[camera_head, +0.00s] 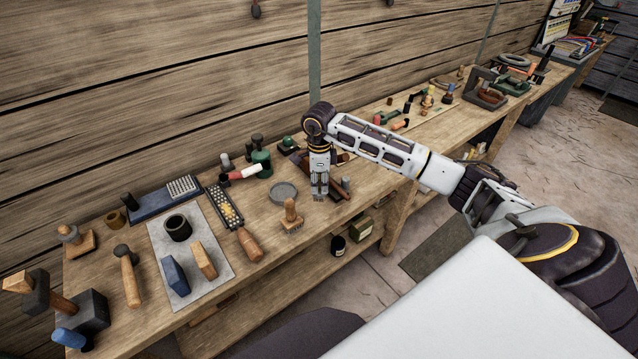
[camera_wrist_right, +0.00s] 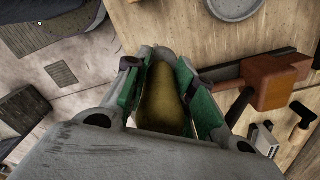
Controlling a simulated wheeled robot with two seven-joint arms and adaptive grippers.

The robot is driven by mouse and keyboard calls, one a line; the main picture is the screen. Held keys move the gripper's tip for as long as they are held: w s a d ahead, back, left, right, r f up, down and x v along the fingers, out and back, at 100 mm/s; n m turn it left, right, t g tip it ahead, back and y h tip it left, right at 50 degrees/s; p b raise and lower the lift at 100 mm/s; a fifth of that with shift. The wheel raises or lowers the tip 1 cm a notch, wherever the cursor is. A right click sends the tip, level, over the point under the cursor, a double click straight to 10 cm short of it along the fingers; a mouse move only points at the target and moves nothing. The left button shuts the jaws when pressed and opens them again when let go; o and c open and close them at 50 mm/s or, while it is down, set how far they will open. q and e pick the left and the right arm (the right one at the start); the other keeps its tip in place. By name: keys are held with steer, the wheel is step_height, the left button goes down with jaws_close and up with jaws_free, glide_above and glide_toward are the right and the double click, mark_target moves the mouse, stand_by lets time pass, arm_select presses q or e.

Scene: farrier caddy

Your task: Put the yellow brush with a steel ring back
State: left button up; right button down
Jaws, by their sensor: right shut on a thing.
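My right gripper (camera_head: 319,194) points down over the workbench, just right of a grey round dish. In the right wrist view, the green-padded fingers (camera_wrist_right: 178,95) are shut on a smooth, yellow-olive, rounded handle (camera_wrist_right: 162,98), which appears to be the yellow brush. Its bristles and any steel ring are hidden. In the head view the gripper hides the held thing, and I cannot tell whether it touches the bench. A brown wooden block with a dark bar (camera_wrist_right: 275,80) lies to the right of the fingers in the wrist view. My left gripper is not in view.
The grey dish (camera_head: 284,192) and a wooden-handled brush (camera_head: 292,215) stand close by on the left. A green bottle (camera_head: 261,160) stands behind. Hammers, blocks and a grey mat (camera_head: 215,268) fill the left bench. The bench's front edge is near the gripper.

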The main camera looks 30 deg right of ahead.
mark_target(319, 196)
steer(key=shift+f+b, duration=1.7)
steer(key=shift+f, duration=0.7)
steer(key=shift+f+b, duration=0.4)
steer(key=shift+f, duration=0.15)
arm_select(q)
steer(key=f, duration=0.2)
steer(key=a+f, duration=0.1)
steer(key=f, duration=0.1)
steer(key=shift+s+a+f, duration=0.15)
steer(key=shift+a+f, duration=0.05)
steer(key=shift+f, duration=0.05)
arm_select(e)
steer(key=shift+f, duration=0.1)
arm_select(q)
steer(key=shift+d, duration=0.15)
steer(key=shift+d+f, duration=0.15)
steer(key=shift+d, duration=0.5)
arm_select(e)
steer(key=shift+f, duration=0.2)
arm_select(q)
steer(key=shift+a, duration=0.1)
